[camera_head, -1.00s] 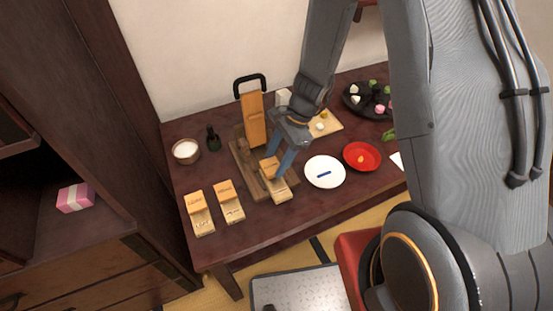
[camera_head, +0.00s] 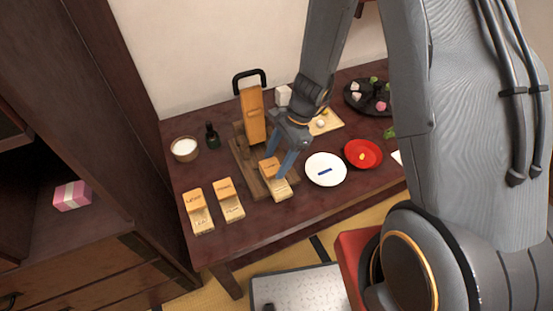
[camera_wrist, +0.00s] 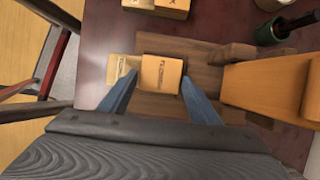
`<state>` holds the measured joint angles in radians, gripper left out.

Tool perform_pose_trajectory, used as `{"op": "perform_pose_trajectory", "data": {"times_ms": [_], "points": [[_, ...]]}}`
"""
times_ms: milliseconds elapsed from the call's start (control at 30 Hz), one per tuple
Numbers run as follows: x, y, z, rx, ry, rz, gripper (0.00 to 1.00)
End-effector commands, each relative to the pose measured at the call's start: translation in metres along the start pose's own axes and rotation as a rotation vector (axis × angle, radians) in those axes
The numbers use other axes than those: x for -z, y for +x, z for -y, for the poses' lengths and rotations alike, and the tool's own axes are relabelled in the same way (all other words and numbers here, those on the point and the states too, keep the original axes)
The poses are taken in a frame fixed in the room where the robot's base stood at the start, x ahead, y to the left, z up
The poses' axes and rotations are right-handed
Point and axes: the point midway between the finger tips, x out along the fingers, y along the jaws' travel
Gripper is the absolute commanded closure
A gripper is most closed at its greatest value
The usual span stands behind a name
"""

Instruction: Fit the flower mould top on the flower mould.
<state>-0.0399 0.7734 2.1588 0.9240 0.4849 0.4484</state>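The flower mould (camera_head: 281,191) is a pale wooden block near the table's front edge; its pale end also shows in the wrist view (camera_wrist: 119,70). The flower mould top (camera_head: 270,168) is a darker orange block with lettering, at the back end of the mould. It shows in the wrist view (camera_wrist: 161,75), where it covers part of the mould. I cannot tell whether it is fully seated. My gripper (camera_head: 283,163) is just above the top.
Two similar moulds with tops (camera_head: 198,211) (camera_head: 229,200) stand to the left. A wooden press (camera_head: 252,118) with a black handle stands behind. A white plate (camera_head: 325,170) and a red plate (camera_head: 363,154) lie to the right.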

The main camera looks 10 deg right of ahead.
Motion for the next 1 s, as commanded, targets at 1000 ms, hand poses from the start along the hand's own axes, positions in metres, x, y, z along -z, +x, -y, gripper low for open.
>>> {"op": "perform_pose_trajectory", "data": {"times_ms": [1000], "points": [[0.0, -0.074, 0.0, 0.001, 0.0, 0.0, 0.29]]}}
